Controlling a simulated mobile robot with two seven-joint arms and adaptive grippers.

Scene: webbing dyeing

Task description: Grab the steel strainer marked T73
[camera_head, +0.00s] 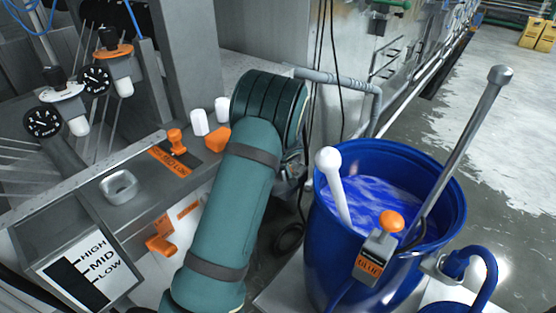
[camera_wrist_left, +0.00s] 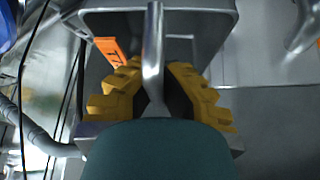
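In the left wrist view, the steel strainer (camera_wrist_left: 215,18) is a grey metal box shape with an orange label (camera_wrist_left: 108,51); its text begins with T, and the rest is hidden. Its round steel handle (camera_wrist_left: 153,50) runs down between the fingers of my left gripper (camera_wrist_left: 155,70). The yellow ridged fingers stand apart on both sides of the handle, with narrow gaps visible near the tips. Whether they touch it lower down is hidden. In the head view, my teal arm hides the gripper and strainer. My right gripper is in neither view.
A blue barrel (camera_head: 335,255) of blue liquid stands at the right, with a white-knobbed rod (camera_head: 333,180) and a long metal rod (camera_head: 465,145) in it. A grey bench with gauges (camera_head: 95,80) and a HIGH/MID/LOW sign (camera_head: 85,275) stands left.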

